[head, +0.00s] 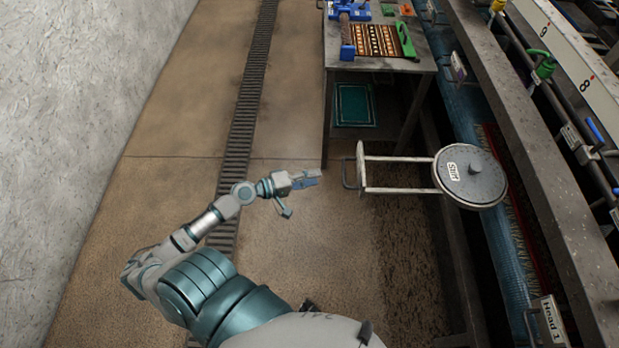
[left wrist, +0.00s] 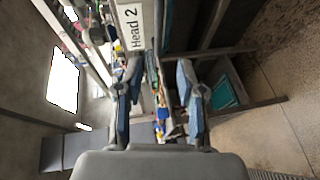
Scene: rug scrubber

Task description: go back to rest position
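My left gripper (head: 306,179) is held out over the open floor in the head view, near the middle of the picture. It is apart from the table and from the round-lidded fixture to its right. In the left wrist view its two fingers (left wrist: 160,100) stand wide apart with nothing between them. Seen past the fingers are the table and machine, at a distance. My right gripper does not show in either view.
A metal table (head: 385,64) with a patterned rug sample (head: 378,40) stands ahead. A round-lidded fixture marked "Stir" (head: 469,176) juts from the long machine (head: 560,220) on the right. A wall (head: 70,110) bounds the left. The floor (head: 180,130) between is clear, with a drain grate (head: 247,110).

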